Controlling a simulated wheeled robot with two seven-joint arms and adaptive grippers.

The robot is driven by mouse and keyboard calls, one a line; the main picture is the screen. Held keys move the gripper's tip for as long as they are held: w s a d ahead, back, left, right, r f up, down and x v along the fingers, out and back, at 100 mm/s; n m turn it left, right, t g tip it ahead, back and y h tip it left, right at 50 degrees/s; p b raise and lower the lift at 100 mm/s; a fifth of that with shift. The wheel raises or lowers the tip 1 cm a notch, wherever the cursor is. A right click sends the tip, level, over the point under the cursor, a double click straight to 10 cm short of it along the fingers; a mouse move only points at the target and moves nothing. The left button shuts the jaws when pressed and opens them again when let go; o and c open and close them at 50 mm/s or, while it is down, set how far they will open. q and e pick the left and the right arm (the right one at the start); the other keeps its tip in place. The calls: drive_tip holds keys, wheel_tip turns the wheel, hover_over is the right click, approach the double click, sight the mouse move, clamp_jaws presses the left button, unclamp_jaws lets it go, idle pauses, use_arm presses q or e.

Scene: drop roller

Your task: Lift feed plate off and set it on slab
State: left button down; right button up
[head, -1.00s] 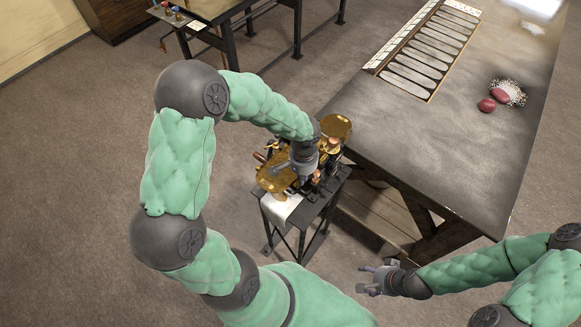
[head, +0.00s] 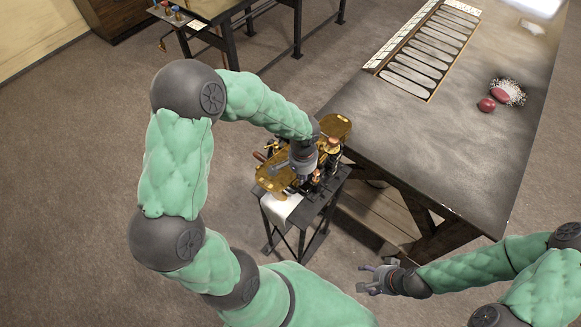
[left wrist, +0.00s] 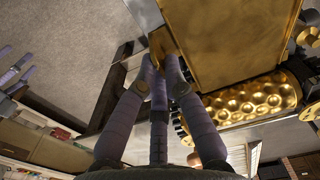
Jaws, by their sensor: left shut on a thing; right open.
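A flat brass feed plate (left wrist: 225,40) with a tab on its near side fills the top of the left wrist view. My left gripper (left wrist: 165,72) is shut on that tab. In the head view my left gripper (head: 297,172) is over the drop roller machine (head: 325,185), where brass plates show on both sides of it; my wrist hides part of the machine. A dimpled brass roller (left wrist: 250,100) lies close beside the plate in the left wrist view. The dark grey slab (head: 440,130) is right of the machine. My right gripper (head: 372,280) is open and empty, in front of the slab.
The machine stands on a small dark stand (head: 300,225) with a white cloth. Moulded trays (head: 425,55) line the slab's far left edge. Red lumps (head: 487,105) and a white speckled patch lie at its right. The slab's near middle is clear.

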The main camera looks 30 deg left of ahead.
use_arm(q)
drive_tip(key=shift+s+a, duration=0.1)
drive_tip(key=shift+s, duration=1.05)
drive_tip(key=shift+s+b, duration=0.3)
drive_tip(key=shift+s, duration=0.75)
drive_tip(key=shift+r, duration=0.15)
wheel_tip(320, 180, up, 8)
drive_tip(key=p, duration=0.5)
drive_tip(key=shift+p, duration=0.35)
drive_tip(key=shift+a, duration=0.1)
